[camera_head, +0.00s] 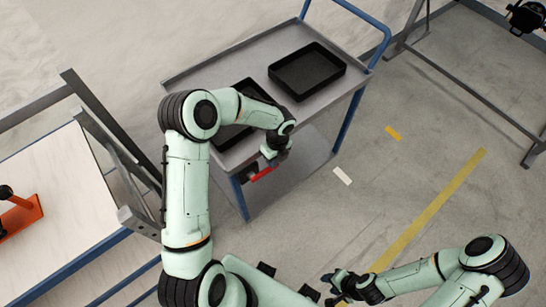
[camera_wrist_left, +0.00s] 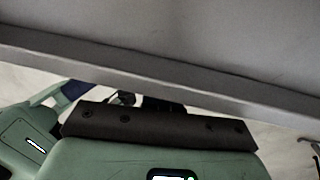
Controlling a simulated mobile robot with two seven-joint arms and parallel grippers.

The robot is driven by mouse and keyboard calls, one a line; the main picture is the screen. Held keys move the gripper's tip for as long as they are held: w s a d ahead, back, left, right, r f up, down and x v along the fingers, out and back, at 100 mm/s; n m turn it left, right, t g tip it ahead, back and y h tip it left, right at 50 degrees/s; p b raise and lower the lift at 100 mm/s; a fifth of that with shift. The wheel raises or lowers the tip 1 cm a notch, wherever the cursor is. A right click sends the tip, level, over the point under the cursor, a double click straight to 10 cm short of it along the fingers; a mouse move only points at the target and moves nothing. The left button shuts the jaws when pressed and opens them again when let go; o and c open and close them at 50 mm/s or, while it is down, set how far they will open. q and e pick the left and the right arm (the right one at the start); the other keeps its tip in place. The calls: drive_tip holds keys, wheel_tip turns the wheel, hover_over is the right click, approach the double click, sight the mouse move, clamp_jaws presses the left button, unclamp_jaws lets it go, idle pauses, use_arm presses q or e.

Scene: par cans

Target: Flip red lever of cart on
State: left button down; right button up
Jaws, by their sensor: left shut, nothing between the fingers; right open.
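The grey cart (camera_head: 215,72) with blue posts stands in the upper middle of the head view. Its red lever (camera_head: 262,174) shows at the cart's near edge, close below my left gripper (camera_head: 271,157). My left gripper is shut with nothing in it, beside the lever; whether they touch cannot be told. My right gripper (camera_head: 332,285) is open and empty at the bottom of the head view, away from the cart.
Two black trays lie on the cart top, one in clear view (camera_head: 307,70) and one partly hidden by my left arm (camera_head: 240,132). A white-topped table (camera_head: 62,190) with an orange-red object (camera_head: 20,216) stands at left. Floor right of the cart is open.

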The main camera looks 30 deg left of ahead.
use_arm(q)
drive_tip(key=shift+w+d+f, duration=0.15)
drive_tip(key=shift+w+f, duration=0.2)
drive_tip(key=shift+f, duration=0.2)
drive_tip(key=shift+s+f, duration=0.15)
drive_tip(key=shift+f, duration=0.95)
drive_tip(key=shift+r, duration=0.1)
use_arm(e)
drive_tip(key=shift+w, duration=0.1)
use_arm(q)
drive_tip(key=shift+r, duration=0.7)
use_arm(e)
drive_tip(key=shift+w+r, duration=0.4)
drive_tip(key=shift+r, duration=0.1)
